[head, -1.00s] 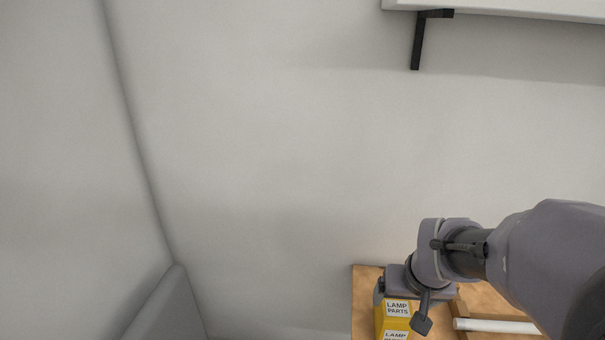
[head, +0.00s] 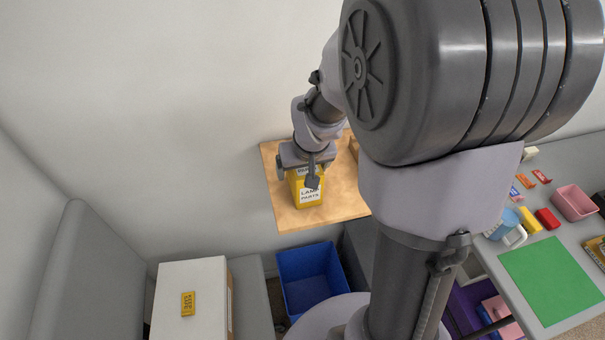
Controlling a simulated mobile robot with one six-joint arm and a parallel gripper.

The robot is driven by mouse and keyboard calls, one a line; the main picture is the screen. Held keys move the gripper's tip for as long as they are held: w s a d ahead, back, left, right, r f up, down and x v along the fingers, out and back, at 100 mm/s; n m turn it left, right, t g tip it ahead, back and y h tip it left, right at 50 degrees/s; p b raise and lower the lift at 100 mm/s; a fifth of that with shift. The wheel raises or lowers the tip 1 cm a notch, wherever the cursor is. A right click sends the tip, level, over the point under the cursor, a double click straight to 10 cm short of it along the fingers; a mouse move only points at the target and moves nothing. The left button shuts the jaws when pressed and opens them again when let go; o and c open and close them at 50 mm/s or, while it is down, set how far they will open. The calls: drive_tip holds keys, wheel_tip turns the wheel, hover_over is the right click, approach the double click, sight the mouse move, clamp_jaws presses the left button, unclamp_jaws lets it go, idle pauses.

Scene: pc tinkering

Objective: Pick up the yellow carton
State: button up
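The yellow carton (head: 309,193), with a white "LAMP PARTS" label, is on or just above a wooden surface (head: 345,200) against the wall. My gripper (head: 306,171) points down over the carton's top, with its left finger beside the carton's upper left edge. A dark part of my wrist covers some of the carton's front and top. I cannot tell whether the fingers press on the carton or stand apart from it. A smaller yellow box (head: 188,304) lies on a white box (head: 165,280) at the lower left.
A blue bin (head: 312,278) stands below the wooden surface. At the right, a grey table (head: 515,222) holds a green mat (head: 555,280), a pink container (head: 573,202), a blue cup (head: 503,223) and several small items. My arm blocks the middle.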

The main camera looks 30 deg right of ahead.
drive_tip(key=shift+f, duration=0.2)
idle(0.4)
drive_tip(key=c, duration=1.7)
